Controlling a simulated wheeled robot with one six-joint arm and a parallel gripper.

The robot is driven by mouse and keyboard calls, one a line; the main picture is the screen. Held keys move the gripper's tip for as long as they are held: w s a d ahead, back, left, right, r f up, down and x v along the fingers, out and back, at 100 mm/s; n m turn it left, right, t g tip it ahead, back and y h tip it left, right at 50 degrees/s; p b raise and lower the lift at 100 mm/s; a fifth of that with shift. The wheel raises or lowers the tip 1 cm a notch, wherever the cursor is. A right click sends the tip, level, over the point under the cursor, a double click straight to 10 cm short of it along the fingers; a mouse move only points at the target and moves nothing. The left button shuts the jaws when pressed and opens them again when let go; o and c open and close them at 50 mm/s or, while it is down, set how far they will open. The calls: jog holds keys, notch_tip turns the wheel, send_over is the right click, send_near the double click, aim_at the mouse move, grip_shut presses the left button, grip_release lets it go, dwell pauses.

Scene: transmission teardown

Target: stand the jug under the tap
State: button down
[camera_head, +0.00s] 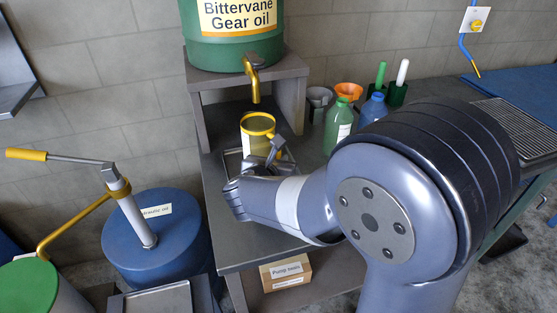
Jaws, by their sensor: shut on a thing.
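My arm hides part of the grip.
A green bottle (338,127), a blue bottle (373,109) and funnels, one orange (349,91), stand right of the jug. A blue drum (158,245) with a pump stands left. A Pump seals box (285,273) sits below the bench top.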

jog(key=c, duration=1.5)
grip_release()
jog(key=shift+r+p, duration=0.2)
jog(key=shift+p, duration=0.1)
jog(key=v, duration=1.2)
